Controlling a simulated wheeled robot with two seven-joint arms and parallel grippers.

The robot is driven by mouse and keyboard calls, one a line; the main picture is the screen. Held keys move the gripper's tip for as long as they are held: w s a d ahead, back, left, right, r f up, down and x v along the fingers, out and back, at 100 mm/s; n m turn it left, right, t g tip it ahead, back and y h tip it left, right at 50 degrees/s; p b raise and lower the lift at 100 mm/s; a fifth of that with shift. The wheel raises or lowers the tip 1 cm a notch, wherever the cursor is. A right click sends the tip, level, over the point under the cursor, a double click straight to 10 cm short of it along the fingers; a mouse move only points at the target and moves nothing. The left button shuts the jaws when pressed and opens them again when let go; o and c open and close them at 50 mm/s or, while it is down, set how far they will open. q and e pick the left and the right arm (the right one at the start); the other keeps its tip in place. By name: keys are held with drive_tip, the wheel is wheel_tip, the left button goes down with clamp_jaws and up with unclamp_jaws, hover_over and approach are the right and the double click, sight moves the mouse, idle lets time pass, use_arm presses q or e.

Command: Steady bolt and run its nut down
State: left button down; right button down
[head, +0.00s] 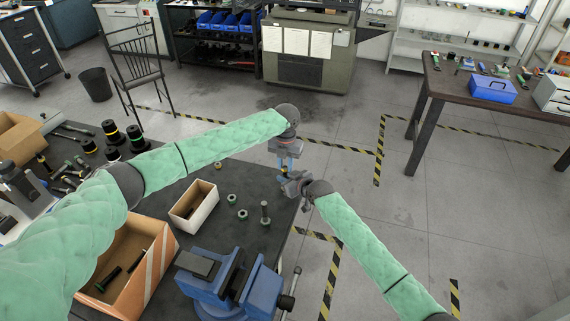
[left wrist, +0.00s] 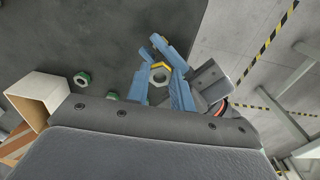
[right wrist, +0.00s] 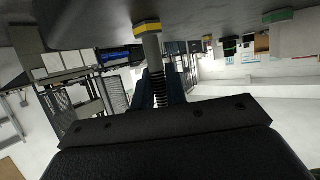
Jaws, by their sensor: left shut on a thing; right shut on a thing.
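The bolt (right wrist: 152,48) shows in the right wrist view as a grey shank with a yellow band at one end and dark threads. My right gripper (right wrist: 160,92) is shut on the bolt. A grey hex piece with yellow edging, which looks like the nut (left wrist: 160,76), sits between the blue fingers of my left gripper (left wrist: 162,88), which is shut on it. In the head view my left gripper (head: 287,163) reaches down from above, and my right gripper (head: 293,186) meets it from below right. The fingers hide how far the nut sits along the threads.
Loose green-marked nuts (head: 232,199) and a standing bolt (head: 265,213) are on the dark bench (head: 250,175). A white box (head: 206,215), a larger carton (head: 160,255) and a blue vise (head: 225,285) stand nearby. Open floor lies beyond the bench edge.

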use_arm(q)
drive_tip(key=m, duration=0.5)
drive_tip(key=shift+w, duration=0.15)
drive_tip(key=c, duration=1.2)
unclamp_jaws()
drive_tip(key=shift+r, duration=0.1)
drive_tip(key=shift+r, duration=2.15)
drive_tip(key=shift+c, duration=0.2)
